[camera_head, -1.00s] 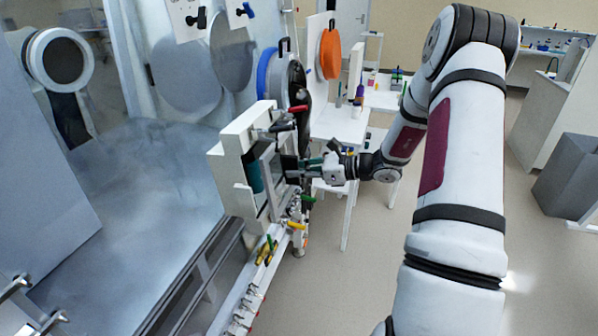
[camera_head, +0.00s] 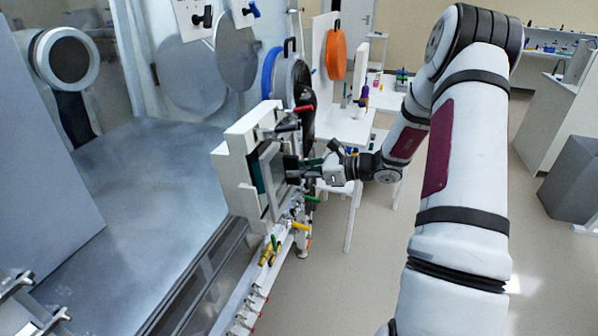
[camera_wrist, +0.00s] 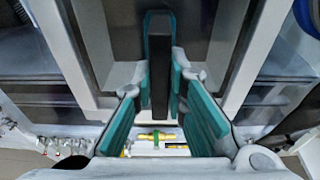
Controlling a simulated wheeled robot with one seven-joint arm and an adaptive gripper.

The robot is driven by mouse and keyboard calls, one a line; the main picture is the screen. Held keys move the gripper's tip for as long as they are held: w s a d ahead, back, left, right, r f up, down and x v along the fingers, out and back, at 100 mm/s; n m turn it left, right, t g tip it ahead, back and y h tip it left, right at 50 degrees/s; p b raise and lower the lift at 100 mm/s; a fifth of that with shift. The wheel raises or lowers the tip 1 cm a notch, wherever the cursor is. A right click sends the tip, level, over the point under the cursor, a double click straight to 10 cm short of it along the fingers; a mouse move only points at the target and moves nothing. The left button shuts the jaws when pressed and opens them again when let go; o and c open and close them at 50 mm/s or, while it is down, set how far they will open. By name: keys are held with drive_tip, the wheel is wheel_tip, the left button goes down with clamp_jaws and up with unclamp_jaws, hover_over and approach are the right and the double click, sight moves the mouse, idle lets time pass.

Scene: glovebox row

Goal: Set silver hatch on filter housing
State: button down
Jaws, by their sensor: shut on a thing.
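The filter housing (camera_head: 236,142) is a white block-like frame on the front of the glovebox row, left of centre in the head view. The silver hatch (camera_head: 270,168) is a pale-rimmed panel at the housing's opening. Its dark bar handle (camera_wrist: 158,75) stands upright in the wrist view, with the panel (camera_wrist: 111,30) behind it. My gripper (camera_head: 296,168) is shut on this handle, and its teal-padded fingers (camera_wrist: 160,60) lie on both sides of it. I cannot tell whether the hatch touches the housing all round; the far edges are hidden.
The floor (camera_head: 350,285) beside the rail is clear.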

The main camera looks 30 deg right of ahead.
sight(286, 170)
drive_tip(key=shift+w+a+b, duration=0.4)
drive_tip(key=shift+w+a, duration=0.5)
drive_tip(key=shift+w, duration=0.25)
idle(1.9)
drive_tip(key=c, duration=1.5)
unclamp_jaws()
drive_tip(key=shift+f, duration=0.1)
drive_tip(key=shift+c, duration=0.2)
drive_tip(key=shift+d, duration=0.1)
drive_tip(key=v, duration=1.2)
